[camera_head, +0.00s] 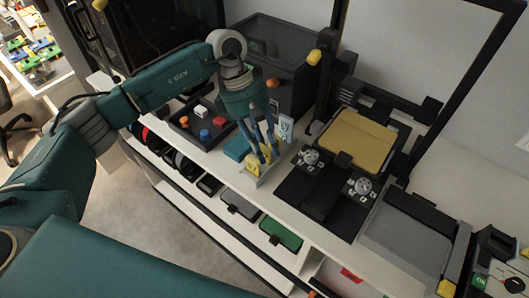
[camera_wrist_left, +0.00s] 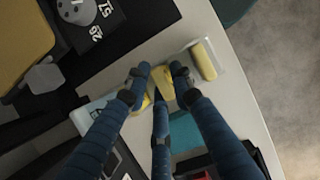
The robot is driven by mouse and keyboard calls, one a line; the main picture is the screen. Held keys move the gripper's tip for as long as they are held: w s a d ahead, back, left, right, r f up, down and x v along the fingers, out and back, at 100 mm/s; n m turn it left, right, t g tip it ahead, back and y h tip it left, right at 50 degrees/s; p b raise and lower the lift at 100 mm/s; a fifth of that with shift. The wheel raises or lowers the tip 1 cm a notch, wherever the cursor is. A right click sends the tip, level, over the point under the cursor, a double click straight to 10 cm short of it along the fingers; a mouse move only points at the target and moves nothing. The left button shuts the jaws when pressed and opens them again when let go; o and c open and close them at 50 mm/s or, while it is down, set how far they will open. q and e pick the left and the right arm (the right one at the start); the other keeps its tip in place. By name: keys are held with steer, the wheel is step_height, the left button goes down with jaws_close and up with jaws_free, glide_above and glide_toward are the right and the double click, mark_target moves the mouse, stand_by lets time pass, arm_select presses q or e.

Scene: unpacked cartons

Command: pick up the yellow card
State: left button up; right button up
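My left gripper (camera_head: 262,150) points down over a small holder (camera_head: 262,181) with upright cards near the front edge of the white table. Its three fingers stand apart in the left wrist view (camera_wrist_left: 160,82), with a yellow card (camera_wrist_left: 164,80) between the fingertips. I cannot tell whether they touch it. Another yellow piece (camera_wrist_left: 204,60) stands beside the fingers in the holder; in the head view a yellow card (camera_head: 253,168) shows at the holder's front. A pale blue-white card (camera_head: 286,128) stands behind the fingers. My right gripper is out of view.
A teal block (camera_head: 237,148) and a dark tray (camera_head: 185,126) with coloured buttons lie left of the holder. A black machine with a yellow plate (camera_head: 352,142) and grey knobs (camera_head: 311,157) stands close on the right. Shelves with several spools and boxes run below the front edge.

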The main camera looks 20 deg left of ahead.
arm_select(q)
steer(key=c, duration=0.3)
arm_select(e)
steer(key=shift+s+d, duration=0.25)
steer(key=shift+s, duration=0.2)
arm_select(q)
steer(key=shift+r, duration=0.15)
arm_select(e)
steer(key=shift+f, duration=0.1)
